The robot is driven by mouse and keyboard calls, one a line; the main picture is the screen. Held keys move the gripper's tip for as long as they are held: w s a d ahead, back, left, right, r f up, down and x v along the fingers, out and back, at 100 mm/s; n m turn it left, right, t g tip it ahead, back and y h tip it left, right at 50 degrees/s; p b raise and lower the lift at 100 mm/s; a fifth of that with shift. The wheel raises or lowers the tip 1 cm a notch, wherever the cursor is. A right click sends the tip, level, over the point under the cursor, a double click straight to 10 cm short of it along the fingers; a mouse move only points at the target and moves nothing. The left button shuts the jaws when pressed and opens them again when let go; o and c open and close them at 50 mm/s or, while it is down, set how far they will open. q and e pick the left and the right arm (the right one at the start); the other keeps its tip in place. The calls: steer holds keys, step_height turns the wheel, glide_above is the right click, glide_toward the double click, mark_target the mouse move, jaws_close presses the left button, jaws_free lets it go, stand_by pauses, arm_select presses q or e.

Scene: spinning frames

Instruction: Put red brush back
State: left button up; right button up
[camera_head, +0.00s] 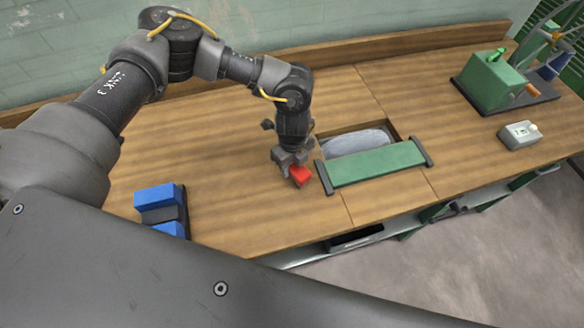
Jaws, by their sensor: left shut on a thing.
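The red brush (301,175) is a small red block in the middle of the bench, just left of a green bar. My left gripper (291,169) comes down from above and is shut on it. The fingers cover part of the brush, and I cannot tell whether it touches the bench top. A blue holder with a dark middle part (161,208) stands at the front left of the bench. My right gripper does not show.
A green bar with dark ends (376,164) lies across the front of a recess holding a grey piece (357,142). A green machine (493,80) and a small white box (519,135) stand at right. The wooden bench (230,205) is clear between the blue holder and the gripper.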

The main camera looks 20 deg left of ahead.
mark_target(292, 170)
arm_select(q)
step_height(292, 170, down, 3)
steer(key=shift+w+a+f+p, duration=0.1)
steer(key=shift+p, duration=0.25)
steer(key=shift+f, duration=0.15)
steer(key=shift+f, duration=0.15)
steer(key=o, duration=1)
